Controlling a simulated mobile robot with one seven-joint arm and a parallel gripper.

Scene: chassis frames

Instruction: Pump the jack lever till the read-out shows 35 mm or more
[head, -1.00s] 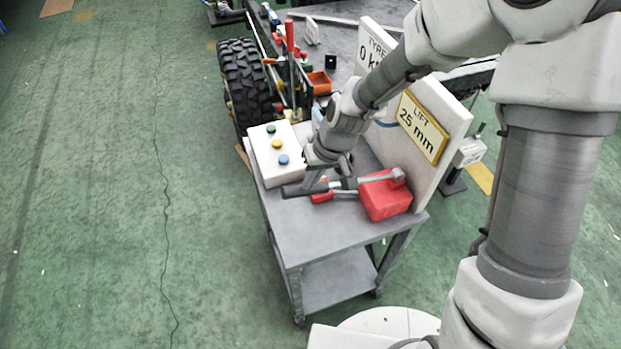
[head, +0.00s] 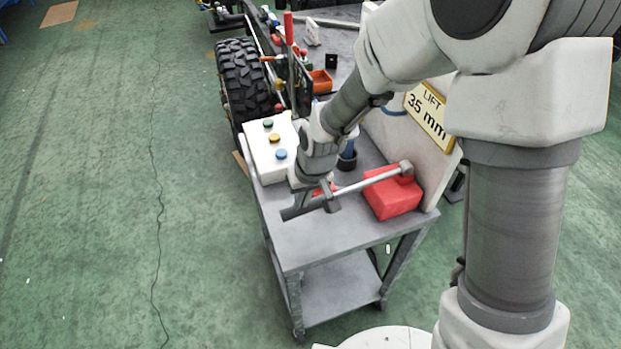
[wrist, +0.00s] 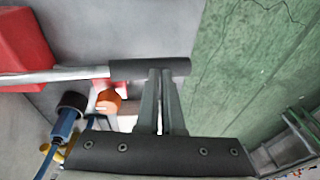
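The red jack (head: 392,196) sits on the grey cart's top, at its right side. Its grey lever (head: 370,181) runs left to a dark grip (head: 300,209); the grip also shows in the wrist view (wrist: 130,69). The LIFT read-out (head: 428,115) shows 35 mm, its edge partly covered by my arm. My gripper (head: 331,198) is at the inner part of the grip. In the wrist view its fingers (wrist: 161,72) are together with only a thin gap, nothing between them. Their tips overlap the grip's edge; contact is hard to tell.
A white box (head: 270,148) with green, yellow and blue buttons stands on the cart (head: 330,238), left of my wrist. A blue item with a dark end (head: 348,155) stands behind. A tyre (head: 245,80) is beyond. Green floor left of the cart is clear.

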